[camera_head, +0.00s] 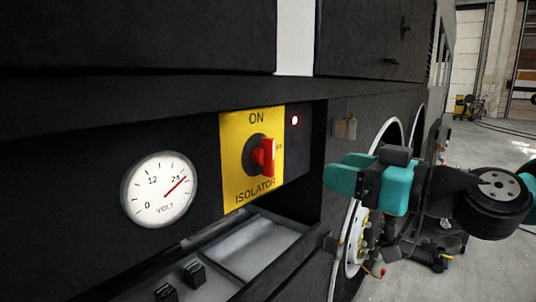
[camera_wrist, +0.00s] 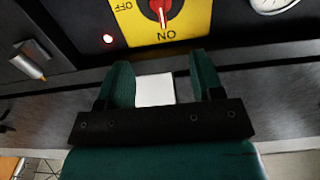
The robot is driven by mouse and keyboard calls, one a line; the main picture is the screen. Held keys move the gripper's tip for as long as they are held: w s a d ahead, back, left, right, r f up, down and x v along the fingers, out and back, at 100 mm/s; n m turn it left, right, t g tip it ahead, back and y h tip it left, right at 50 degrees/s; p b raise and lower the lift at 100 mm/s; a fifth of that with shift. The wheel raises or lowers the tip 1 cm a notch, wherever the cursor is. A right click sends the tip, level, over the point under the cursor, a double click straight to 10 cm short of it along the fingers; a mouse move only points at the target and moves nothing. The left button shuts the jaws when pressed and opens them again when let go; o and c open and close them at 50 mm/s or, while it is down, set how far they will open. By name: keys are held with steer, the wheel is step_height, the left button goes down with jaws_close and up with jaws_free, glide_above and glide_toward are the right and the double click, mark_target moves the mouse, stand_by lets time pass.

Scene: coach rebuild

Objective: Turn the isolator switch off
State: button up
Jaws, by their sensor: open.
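The isolator switch is a red knob (camera_head: 264,157) on a yellow plate (camera_head: 236,185) marked ON at the top and OFF at the right. Its handle stands upright, in line with ON. In the wrist view, which is upside down, the red knob (camera_wrist: 161,10) shows at the top edge, partly cut off, with its handle toward ON. My gripper (camera_head: 338,175) is to the right of the switch in the head view, apart from it. In the wrist view its teal fingers (camera_wrist: 160,68) are spread and hold nothing.
A red lamp (camera_head: 295,120) beside the plate is lit. A volt gauge (camera_head: 160,188) left of the plate reads a little past 24. The panel is recessed under a dark ledge (camera_head: 180,100), with a grey tray (camera_head: 258,248) below. A wheel (camera_head: 357,235) is at the right.

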mark_target(274, 153)
steer(key=p+x, duration=0.6)
steer(key=x, duration=0.8)
steer(key=shift+r, duration=0.15)
steer(key=shift+w+a+p, duration=0.35)
steer(key=shift+a+p, duration=0.05)
steer(key=shift+a, duration=0.15)
steer(key=c, duration=0.8)
